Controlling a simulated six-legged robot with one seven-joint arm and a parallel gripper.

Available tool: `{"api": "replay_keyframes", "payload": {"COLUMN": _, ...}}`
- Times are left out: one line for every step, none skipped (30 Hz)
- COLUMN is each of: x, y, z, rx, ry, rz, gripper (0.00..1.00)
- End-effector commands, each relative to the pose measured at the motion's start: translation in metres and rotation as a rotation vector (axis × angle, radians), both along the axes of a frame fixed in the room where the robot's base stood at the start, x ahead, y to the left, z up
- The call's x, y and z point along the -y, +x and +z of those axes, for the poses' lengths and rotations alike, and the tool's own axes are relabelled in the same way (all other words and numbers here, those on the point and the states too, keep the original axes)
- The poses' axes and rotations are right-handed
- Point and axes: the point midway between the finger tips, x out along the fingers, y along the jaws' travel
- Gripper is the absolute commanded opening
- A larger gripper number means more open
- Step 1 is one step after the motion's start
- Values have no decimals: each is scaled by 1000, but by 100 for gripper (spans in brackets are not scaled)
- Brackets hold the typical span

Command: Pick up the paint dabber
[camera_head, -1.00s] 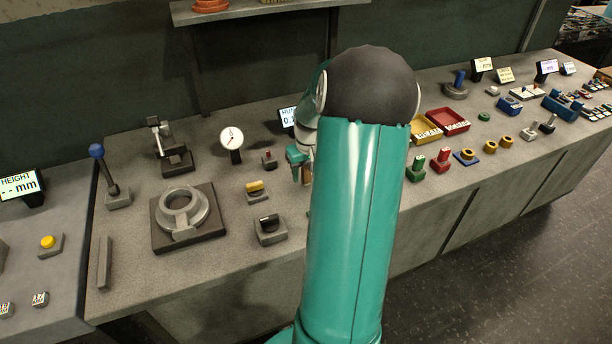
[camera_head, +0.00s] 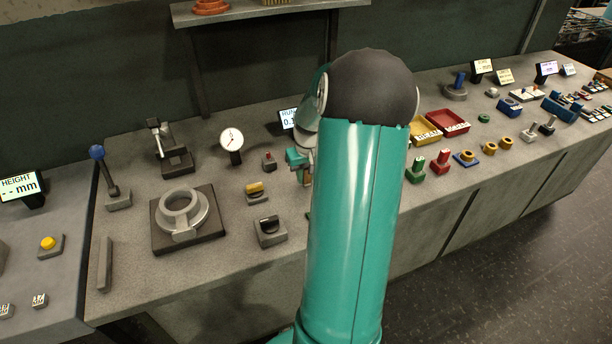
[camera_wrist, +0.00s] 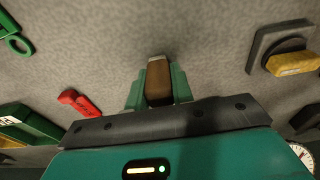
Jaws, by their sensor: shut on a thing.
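The paint dabber (camera_wrist: 158,84), a brown block-like handle with a pale end, sits between the two green fingers of my gripper (camera_wrist: 158,90) in the wrist view. The fingers are shut on its sides. In the head view my gripper (camera_head: 303,170) is low over the bench, left of my large green arm link. Only a small brownish bit of the dabber shows below it there. The arm hides the bench just to the right. I cannot tell whether the dabber's lower end touches the bench.
A grey holder with a yellow piece (camera_head: 255,189), a dark grey block (camera_head: 269,231) and a dial gauge (camera_head: 232,140) stand to the left. Green (camera_head: 415,168) and red (camera_head: 441,161) stamps and yellow (camera_head: 426,124) and red trays are to the right.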

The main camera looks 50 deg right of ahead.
Motion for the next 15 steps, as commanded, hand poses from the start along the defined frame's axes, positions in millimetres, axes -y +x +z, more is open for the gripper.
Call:
{"api": "replay_keyframes", "payload": {"x": 0, "y": 0, "z": 4, "rx": 1, "ry": -2, "rz": 0, "gripper": 0}}
{"api": "replay_keyframes", "payload": {"x": 0, "y": 0, "z": 7, "rx": 1, "ry": -2, "rz": 0, "gripper": 0}}
{"api": "replay_keyframes", "payload": {"x": 1, "y": 1, "z": 11, "rx": 2, "ry": -3, "rz": 0, "gripper": 0}}
{"api": "replay_keyframes", "payload": {"x": 1, "y": 1, "z": 16, "rx": 2, "ry": -4, "rz": -1, "gripper": 0}}
{"api": "replay_keyframes", "payload": {"x": 1, "y": 1, "z": 20, "rx": 2, "ry": -4, "rz": -1, "gripper": 0}}
{"api": "replay_keyframes", "payload": {"x": 1, "y": 1, "z": 26, "rx": 3, "ry": -4, "rz": -1, "gripper": 0}}
{"api": "replay_keyframes", "payload": {"x": -1, "y": 1, "z": 31, "rx": 3, "ry": -4, "rz": 0, "gripper": 0}}
{"api": "replay_keyframes", "payload": {"x": -6, "y": 0, "z": 35, "rx": 2, "ry": -5, "rz": 1, "gripper": 0}}
{"api": "replay_keyframes", "payload": {"x": -11, "y": -1, "z": 40, "rx": 2, "ry": -3, "rz": 1, "gripper": 0}}
{"api": "replay_keyframes", "payload": {"x": -14, "y": -1, "z": 44, "rx": 2, "ry": -4, "rz": 1, "gripper": 0}}
{"api": "replay_keyframes", "payload": {"x": -18, "y": -1, "z": 49, "rx": 3, "ry": -5, "rz": 1, "gripper": 0}}
{"api": "replay_keyframes", "payload": {"x": -23, "y": -2, "z": 55, "rx": 3, "ry": -5, "rz": 2, "gripper": 0}}
{"api": "replay_keyframes", "payload": {"x": -27, "y": -2, "z": 59, "rx": 2, "ry": -5, "rz": 1, "gripper": 0}}
{"api": "replay_keyframes", "payload": {"x": -31, "y": -3, "z": 64, "rx": 2, "ry": -4, "rz": 1, "gripper": 0}}
{"api": "replay_keyframes", "payload": {"x": -36, "y": -3, "z": 70, "rx": 3, "ry": -4, "rz": 1, "gripper": 0}}
